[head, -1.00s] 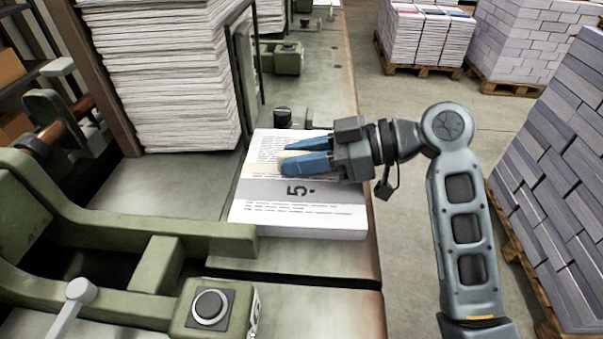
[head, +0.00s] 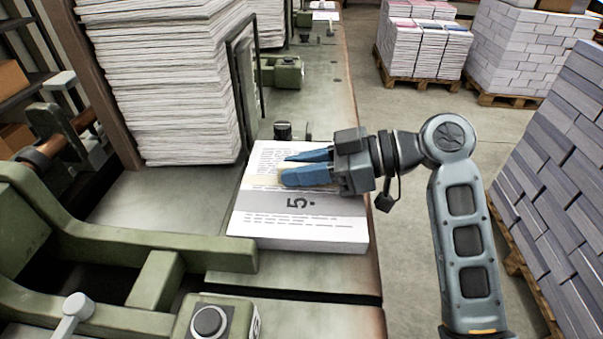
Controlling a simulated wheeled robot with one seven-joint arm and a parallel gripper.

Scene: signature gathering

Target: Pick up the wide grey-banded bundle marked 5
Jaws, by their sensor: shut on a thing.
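The wide bundle marked 5 (head: 298,224) is a white printed stack with a grey band and a black "5." on top. It lies on the green-grey machine table (head: 270,272), near its right edge; I cannot tell whether its underside touches the table. My gripper (head: 285,167) reaches in from the right with blue fingers. The fingers are at the bundle's far part, beyond the grey band, and shut on a cream strip there.
A black knob (head: 282,130) stands just beyond. Pallets of bundles (head: 425,50) stand on the floor.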

